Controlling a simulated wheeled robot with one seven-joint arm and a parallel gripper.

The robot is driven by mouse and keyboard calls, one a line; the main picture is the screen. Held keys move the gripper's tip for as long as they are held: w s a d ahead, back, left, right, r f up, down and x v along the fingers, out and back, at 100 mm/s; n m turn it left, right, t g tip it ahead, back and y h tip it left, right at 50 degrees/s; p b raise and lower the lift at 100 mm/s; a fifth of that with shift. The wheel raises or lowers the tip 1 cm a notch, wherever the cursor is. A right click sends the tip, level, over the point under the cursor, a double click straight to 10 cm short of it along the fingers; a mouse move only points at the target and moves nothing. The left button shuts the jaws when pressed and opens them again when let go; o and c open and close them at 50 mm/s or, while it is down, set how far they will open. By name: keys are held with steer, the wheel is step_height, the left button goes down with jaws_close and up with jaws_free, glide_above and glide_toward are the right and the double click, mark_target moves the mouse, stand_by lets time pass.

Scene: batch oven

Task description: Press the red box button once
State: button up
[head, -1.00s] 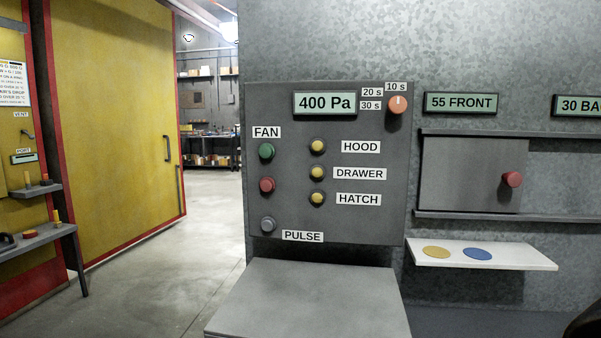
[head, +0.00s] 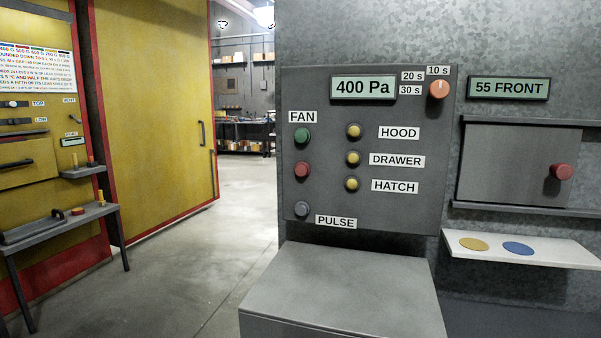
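A red button (head: 302,169) sits on the grey control box (head: 400,215), in the left column under the FAN label. A green button (head: 303,136) is above it and a grey button (head: 302,209) labelled PULSE is below it. Three yellow buttons labelled HOOD (head: 354,131), DRAWER (head: 353,158) and HATCH (head: 352,184) stand to its right. The box display (head: 363,88) reads 400 Pa. An orange dial (head: 439,89) beside it has 10 s, 20 s and 30 s marks. Whether the red button is pressed in cannot be told. My gripper is not in view.
A grey ledge (head: 345,285) juts out below the control box. To the right are a sliding panel with a red knob (head: 562,171) and a white shelf (head: 560,254) with yellow and blue discs. A grey bench (head: 60,226) stands left. Open floor (head: 195,255) lies between.

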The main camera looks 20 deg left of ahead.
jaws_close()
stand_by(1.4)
